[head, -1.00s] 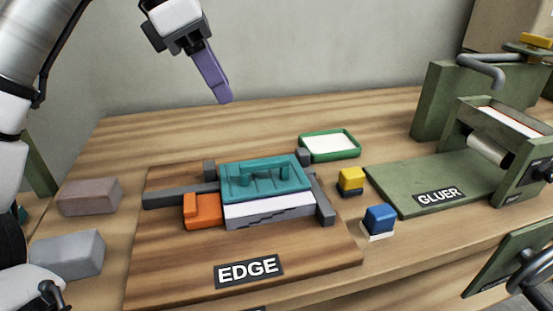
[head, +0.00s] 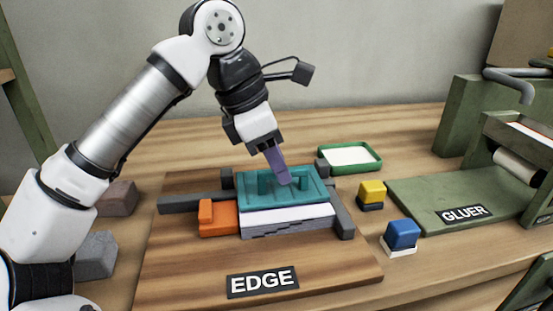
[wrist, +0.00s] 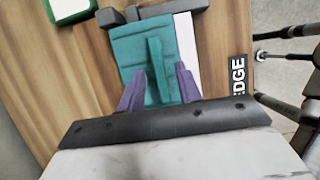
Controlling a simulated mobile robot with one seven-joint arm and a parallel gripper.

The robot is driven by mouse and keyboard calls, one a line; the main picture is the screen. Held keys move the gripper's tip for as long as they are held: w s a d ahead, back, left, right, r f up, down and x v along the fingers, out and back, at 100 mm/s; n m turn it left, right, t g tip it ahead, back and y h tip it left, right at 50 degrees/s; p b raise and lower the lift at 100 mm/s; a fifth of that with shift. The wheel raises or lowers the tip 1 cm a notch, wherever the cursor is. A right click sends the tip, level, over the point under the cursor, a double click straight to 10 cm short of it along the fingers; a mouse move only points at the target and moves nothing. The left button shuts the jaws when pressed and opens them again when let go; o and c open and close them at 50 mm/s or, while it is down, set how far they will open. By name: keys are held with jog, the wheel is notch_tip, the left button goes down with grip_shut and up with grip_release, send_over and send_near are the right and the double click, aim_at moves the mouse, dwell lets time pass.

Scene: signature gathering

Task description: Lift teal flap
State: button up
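The teal flap (head: 258,197) lies on top of a white stack of sheets (head: 288,216) on the wooden board marked EDGE. It has a raised bar-shaped handle, which shows in the wrist view (wrist: 158,68). My gripper (head: 287,182) is over the flap and points down at the handle. In the wrist view its two purple fingers (wrist: 158,78) stand apart, one on each side of the handle, with gaps between. I cannot tell whether the fingertips touch the flap.
An orange block (head: 217,218) sits left of the stack. Dark grey bars (head: 342,217) border it. A green tray (head: 350,157), a yellow block (head: 372,192) and a blue block (head: 402,234) stand to the right, before the green gluer (head: 430,205). The board's front (head: 190,272) is clear.

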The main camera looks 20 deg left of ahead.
grip_shut()
